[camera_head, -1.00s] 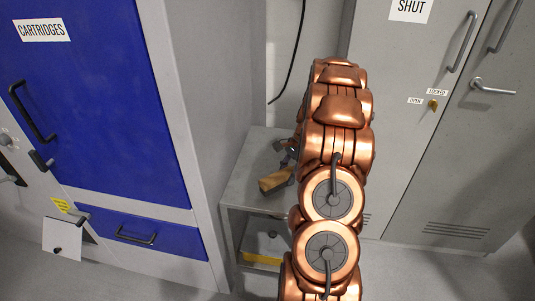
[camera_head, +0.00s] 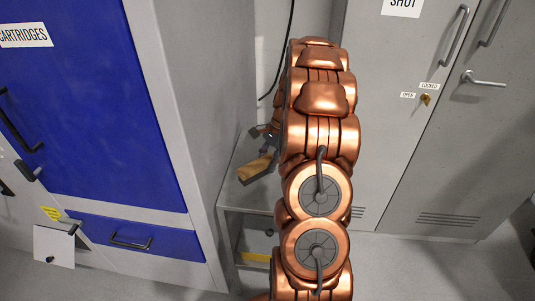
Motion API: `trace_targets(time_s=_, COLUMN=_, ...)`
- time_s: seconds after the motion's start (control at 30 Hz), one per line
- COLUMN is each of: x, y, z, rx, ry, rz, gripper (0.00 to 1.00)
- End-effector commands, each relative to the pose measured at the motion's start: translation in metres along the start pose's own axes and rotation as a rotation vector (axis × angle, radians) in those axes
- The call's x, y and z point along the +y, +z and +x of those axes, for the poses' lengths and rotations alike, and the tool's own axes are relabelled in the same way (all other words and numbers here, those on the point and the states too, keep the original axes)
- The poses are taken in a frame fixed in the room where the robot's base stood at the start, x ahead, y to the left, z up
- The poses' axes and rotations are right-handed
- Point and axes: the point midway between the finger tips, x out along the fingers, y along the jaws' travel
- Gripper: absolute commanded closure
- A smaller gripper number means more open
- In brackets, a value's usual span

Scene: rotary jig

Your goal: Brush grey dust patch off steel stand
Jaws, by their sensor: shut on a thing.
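The steel stand (camera_head: 245,199) is a low grey stand between the blue-fronted cabinet and the grey lockers. My gripper (camera_head: 270,142) is small in view, partly behind my copper arm, and is shut on a brush (camera_head: 256,168). The brush has a tan body and a dark lower edge. It is over the left part of the stand's top; I cannot tell whether it touches the surface. I cannot make out the grey dust patch; my arm hides the right part of the top.
The blue cabinet (camera_head: 90,110) stands close on the left of the stand. Grey lockers (camera_head: 400,150) stand on the right. A black cable (camera_head: 283,60) hangs on the wall behind. A yellow item (camera_head: 254,257) lies on the stand's lower shelf.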

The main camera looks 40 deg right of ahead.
Motion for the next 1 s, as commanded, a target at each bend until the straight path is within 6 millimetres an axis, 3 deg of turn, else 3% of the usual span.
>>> trace_targets(time_s=0.4, x=-0.001, y=0.017, z=-0.032, rx=-0.001, ry=0.002, rz=-0.004, gripper=0.92)
trace_targets(time_s=1.0, x=-0.001, y=0.018, z=-0.033, rx=-0.001, ry=0.004, rz=-0.007, gripper=0.92)
